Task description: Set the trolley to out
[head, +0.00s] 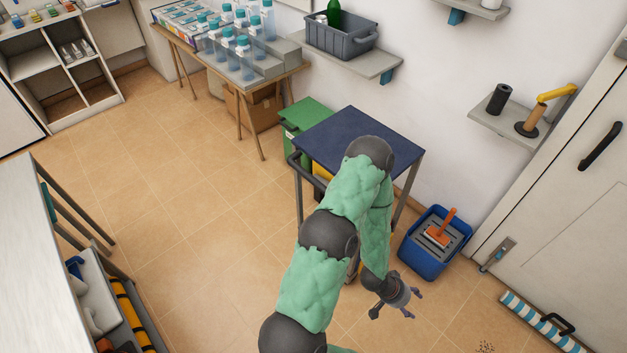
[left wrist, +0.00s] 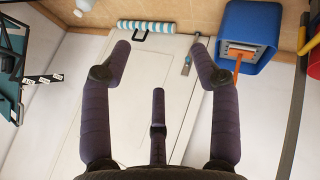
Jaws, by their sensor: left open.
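The trolley has a dark blue top (head: 345,134), thin grey legs and a dark push handle (head: 296,168) on its left side. It stands against the wall in the middle of the head view. My left arm crosses in front of it and hides part of its top and lower half. My left gripper (head: 397,304) is open and empty, in front of the trolley and to its lower right, apart from it. Its spread fingers also show in the left wrist view (left wrist: 160,52), with nothing between them. My right gripper is not in view.
A blue bucket (head: 419,262) with an orange-handled tool stands right of the trolley. A green bin (head: 296,137) stands behind its left side. A white door (head: 560,180) and a striped roll (head: 540,318) are at right. Open tiled floor (head: 190,200) lies left of the trolley.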

